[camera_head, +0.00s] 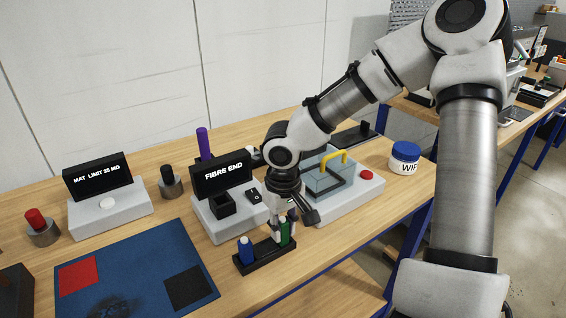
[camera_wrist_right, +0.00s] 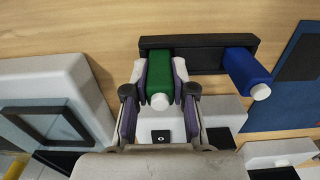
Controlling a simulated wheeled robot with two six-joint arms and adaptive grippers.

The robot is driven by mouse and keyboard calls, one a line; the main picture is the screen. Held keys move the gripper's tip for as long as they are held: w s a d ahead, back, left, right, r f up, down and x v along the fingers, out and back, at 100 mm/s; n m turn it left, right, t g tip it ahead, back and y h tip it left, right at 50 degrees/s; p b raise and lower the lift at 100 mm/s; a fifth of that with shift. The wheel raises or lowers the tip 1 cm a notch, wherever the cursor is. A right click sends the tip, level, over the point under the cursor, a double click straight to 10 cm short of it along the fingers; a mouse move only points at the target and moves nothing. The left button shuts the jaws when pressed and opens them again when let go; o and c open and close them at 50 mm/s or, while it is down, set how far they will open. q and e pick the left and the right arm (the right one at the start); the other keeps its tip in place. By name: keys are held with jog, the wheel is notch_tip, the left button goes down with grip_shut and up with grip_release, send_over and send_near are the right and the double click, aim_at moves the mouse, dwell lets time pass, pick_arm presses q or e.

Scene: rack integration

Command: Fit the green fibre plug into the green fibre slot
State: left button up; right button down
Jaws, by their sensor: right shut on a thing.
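The green fibre plug (camera_wrist_right: 166,82) has a white tip and stands in a black holder (camera_wrist_right: 208,60). My right gripper (camera_head: 281,228) reaches down from above, its fingers closed on both sides of the green plug. In the head view the green plug (camera_head: 285,236) shows partly behind the fingers. A blue plug (camera_head: 245,250) stands beside it in the same holder and also shows in the wrist view (camera_wrist_right: 246,75). I cannot make out a green fibre slot. My left gripper is not in view.
The FIBRE END device (camera_head: 222,176) with a black socket (camera_head: 223,204) stands just behind the holder. Right of it is a grey device with a yellow handle (camera_head: 334,164). A blue mat (camera_head: 140,265) lies at left. A WIPES tub (camera_head: 404,158) stands at right.

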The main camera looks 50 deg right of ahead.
jog(key=shift+f+b, duration=0.3)
jog(key=shift+f, duration=0.1)
jog(key=c, duration=0.9)
grip_release()
jog(key=shift+r, duration=0.1)
jog(key=shift+r, duration=0.1)
